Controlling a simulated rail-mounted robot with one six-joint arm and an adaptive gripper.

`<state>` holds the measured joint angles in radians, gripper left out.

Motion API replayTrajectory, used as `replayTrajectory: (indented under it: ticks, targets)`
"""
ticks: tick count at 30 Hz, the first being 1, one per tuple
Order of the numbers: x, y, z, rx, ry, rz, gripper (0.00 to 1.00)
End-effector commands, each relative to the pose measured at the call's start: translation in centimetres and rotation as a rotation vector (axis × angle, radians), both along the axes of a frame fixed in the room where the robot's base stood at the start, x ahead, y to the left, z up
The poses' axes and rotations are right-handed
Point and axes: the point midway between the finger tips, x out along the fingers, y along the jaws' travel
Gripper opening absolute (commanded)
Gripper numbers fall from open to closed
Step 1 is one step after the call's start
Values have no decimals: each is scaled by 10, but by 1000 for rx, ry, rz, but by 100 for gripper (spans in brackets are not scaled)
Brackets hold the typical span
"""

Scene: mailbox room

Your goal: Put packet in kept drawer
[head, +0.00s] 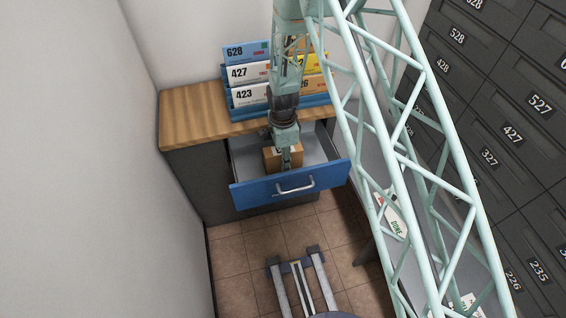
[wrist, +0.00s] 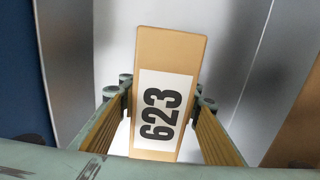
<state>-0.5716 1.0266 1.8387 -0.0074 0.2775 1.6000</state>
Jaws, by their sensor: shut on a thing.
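The packet (wrist: 165,62) is a small brown box with a white label reading 623. My gripper (wrist: 160,108) is shut on it, with a finger at each side of the box in the wrist view. In the head view the packet (head: 271,157) shows partly behind my gripper (head: 286,165), within the outline of the open drawer. The drawer (head: 243,197) has a blue front with a silver handle and a grey interior, and is pulled out from the dark cabinet. I cannot tell whether the packet touches the drawer floor.
A wooden counter top (head: 190,115) is above the drawer. On it stands a blue rack (head: 240,113) of numbered envelopes. Dark numbered mailboxes (head: 510,130) line the right wall. A grey table (head: 440,240) with a DONE label is at the right.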

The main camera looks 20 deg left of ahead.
Motion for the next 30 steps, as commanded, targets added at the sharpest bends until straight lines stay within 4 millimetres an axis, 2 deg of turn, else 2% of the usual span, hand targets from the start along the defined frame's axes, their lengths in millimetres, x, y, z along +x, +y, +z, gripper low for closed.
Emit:
replayTrajectory:
  ticks: [18,19,23,30]
  targets:
    - [0,0,-8,0,0,0,16]
    - [0,0,-8,0,0,0,32]
    - [0,0,-7,0,0,0,44]
    - [0,0,-7,0,0,0,44]
